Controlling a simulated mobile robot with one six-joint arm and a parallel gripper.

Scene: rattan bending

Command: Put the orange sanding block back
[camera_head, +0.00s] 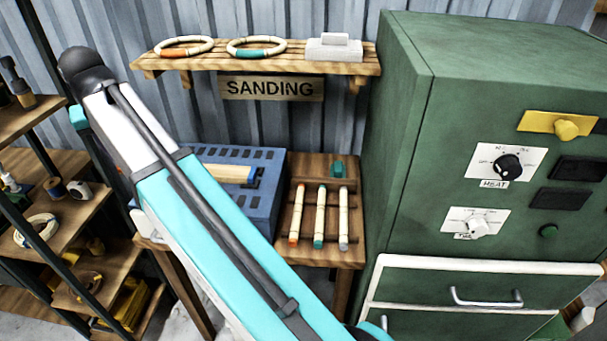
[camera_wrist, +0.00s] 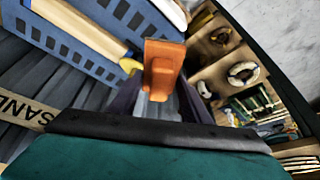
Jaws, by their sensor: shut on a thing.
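The orange sanding block (camera_wrist: 162,68) shows in the wrist view, upright in the picture between the dark fingers of my gripper (camera_wrist: 158,100). My gripper is shut on it. In the head view, my arm crosses the middle and the gripper and orange block cannot be seen. The wooden SANDING sign (camera_head: 271,88) hangs on the wall under a slatted shelf (camera_head: 215,68); part of it shows in the wrist view (camera_wrist: 20,108).
Two rings (camera_head: 185,46) (camera_head: 256,47) and a pale block (camera_head: 333,47) sit on the shelf. Three tipped canes lie on the stand. A green cabinet (camera_head: 400,130) bounds the right; a loaded rack (camera_head: 70,215) stands left.

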